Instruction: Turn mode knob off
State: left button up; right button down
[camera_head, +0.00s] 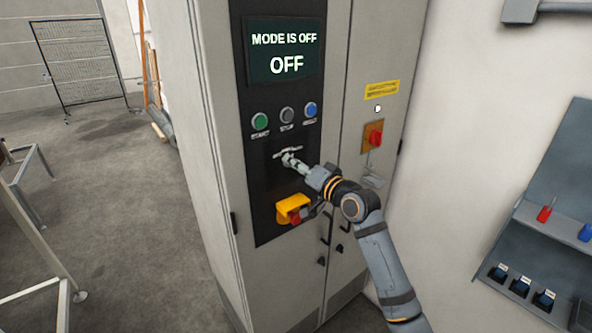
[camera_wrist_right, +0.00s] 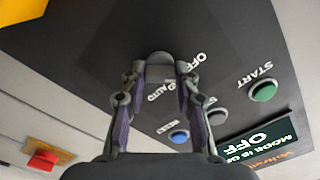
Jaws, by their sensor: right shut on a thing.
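The mode knob (camera_wrist_right: 160,58) is a grey knob on the black control panel (camera_head: 262,185), between printed OFF and AUTO marks. My right gripper (camera_head: 290,160) reaches the panel from the lower right and is shut on the knob. In the right wrist view my right gripper (camera_wrist_right: 160,72) has one finger on each side of the knob. The fingers mostly hide the knob in the head view. The display (camera_head: 286,50) reads "MODE IS OFF" and "OFF". My left gripper is not in view.
Green start (camera_head: 260,121), grey stop (camera_head: 287,115) and blue (camera_head: 310,110) buttons sit above the knob. A red emergency stop on a yellow box (camera_head: 291,205) is just below. A red switch (camera_head: 374,136) is on the right door. A tool shelf (camera_head: 540,220) hangs at far right.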

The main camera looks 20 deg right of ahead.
jog(key=shift+n, duration=0.6)
jog(key=c, duration=1)
grip_release()
jog(key=v, duration=0.7)
jog(key=shift+s, duration=0.2)
jog(key=shift+d, duration=0.1)
